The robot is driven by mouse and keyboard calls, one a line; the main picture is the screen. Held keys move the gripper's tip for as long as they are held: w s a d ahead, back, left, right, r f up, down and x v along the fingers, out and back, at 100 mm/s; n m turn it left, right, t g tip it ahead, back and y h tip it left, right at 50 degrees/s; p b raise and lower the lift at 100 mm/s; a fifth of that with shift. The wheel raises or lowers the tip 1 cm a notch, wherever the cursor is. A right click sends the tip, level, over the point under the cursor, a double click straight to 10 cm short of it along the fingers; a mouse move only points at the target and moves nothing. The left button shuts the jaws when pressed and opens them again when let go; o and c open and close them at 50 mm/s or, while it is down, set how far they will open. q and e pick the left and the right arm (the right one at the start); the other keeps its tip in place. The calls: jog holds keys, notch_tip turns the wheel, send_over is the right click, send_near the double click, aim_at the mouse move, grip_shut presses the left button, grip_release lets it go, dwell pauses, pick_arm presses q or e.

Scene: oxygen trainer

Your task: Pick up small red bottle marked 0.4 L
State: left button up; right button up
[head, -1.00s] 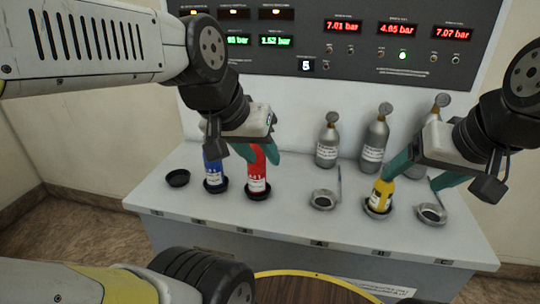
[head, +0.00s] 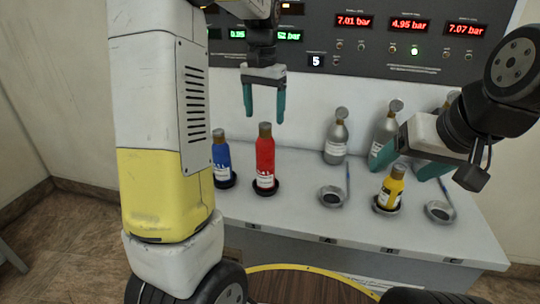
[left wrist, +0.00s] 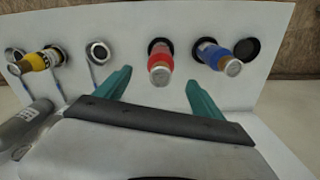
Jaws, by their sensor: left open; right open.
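The small red bottle (head: 265,160) stands upright in a dark round holder on the white bench in the head view. It also shows in the left wrist view (left wrist: 160,64), seen from above and between the fingertips in the picture. My left gripper (head: 264,105) is open and empty, with its fingers pointing down above and behind the red bottle, not touching it. My right gripper (head: 410,165) is open, with its teal fingers near the yellow bottle (head: 391,188) and the grey bottles behind; whether it touches any of them cannot be told. The bottle's volume marking is too small to read.
A blue bottle (head: 222,160) stands just left of the red one, partly behind my left arm. An empty ring holder (head: 333,197) lies to the right. Several grey bottles (head: 337,138) stand at the back, below a panel (head: 400,40) with lit displays.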

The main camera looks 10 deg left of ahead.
aim_at(265, 135)
pick_arm(q)
jog(key=shift+w+a+f, duration=0.1)
jog(key=shift+w+f, duration=0.2)
jog(key=shift+f, duration=0.3)
notch_tip(265, 135, down, 7)
jog(key=shift+f, duration=0.1)
grip_shut()
